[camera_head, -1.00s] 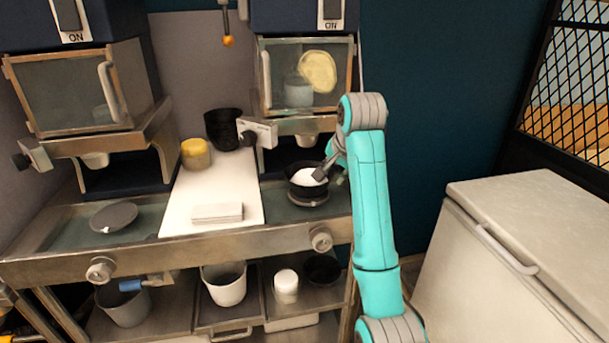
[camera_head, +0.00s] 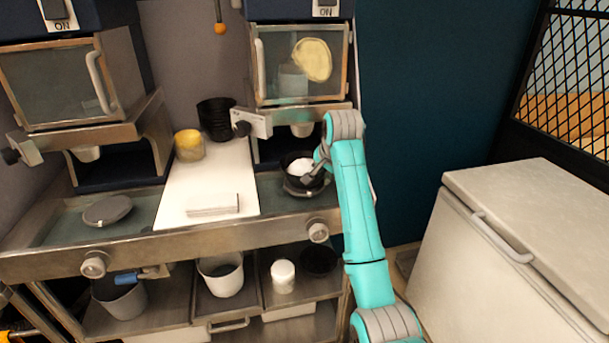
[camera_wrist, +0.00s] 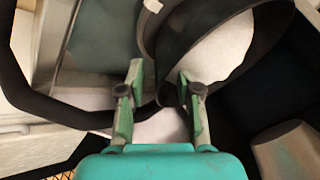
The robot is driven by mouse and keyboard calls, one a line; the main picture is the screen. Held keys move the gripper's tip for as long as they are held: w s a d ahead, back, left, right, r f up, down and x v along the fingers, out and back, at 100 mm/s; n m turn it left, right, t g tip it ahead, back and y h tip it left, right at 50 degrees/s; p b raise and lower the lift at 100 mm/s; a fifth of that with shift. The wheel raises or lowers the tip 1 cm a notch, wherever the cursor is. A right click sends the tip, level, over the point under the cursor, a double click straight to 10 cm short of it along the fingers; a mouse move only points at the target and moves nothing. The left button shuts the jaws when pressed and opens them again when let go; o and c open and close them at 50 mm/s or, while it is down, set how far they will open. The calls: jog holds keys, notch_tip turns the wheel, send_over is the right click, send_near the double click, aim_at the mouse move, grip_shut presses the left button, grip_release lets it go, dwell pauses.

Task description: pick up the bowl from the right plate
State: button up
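The black bowl (camera_head: 288,172) with white contents sits on or just above the dark round right plate (camera_head: 303,191), under the right machine. It also shows large in the wrist view (camera_wrist: 165,25), tilted in the picture. My gripper (camera_head: 314,174) is at the bowl's right side in the head view. In the wrist view my gripper (camera_wrist: 160,90) has its two fingers spread apart, with the bowl's near wall between or just beyond them. The right finger overlaps the bowl's opening; contact cannot be told. The left plate (camera_head: 107,211) is empty.
The right machine's door (camera_head: 298,65) hangs above the bowl. A white chest (camera_head: 490,270) stands at right. Containers fill the lower shelf.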

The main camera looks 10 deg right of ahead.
jog(key=shift+w+f, duration=0.2)
jog(key=shift+f, duration=0.1)
jog(key=shift+c, duration=0.3)
grip_shut()
jog(key=shift+r, duration=0.1)
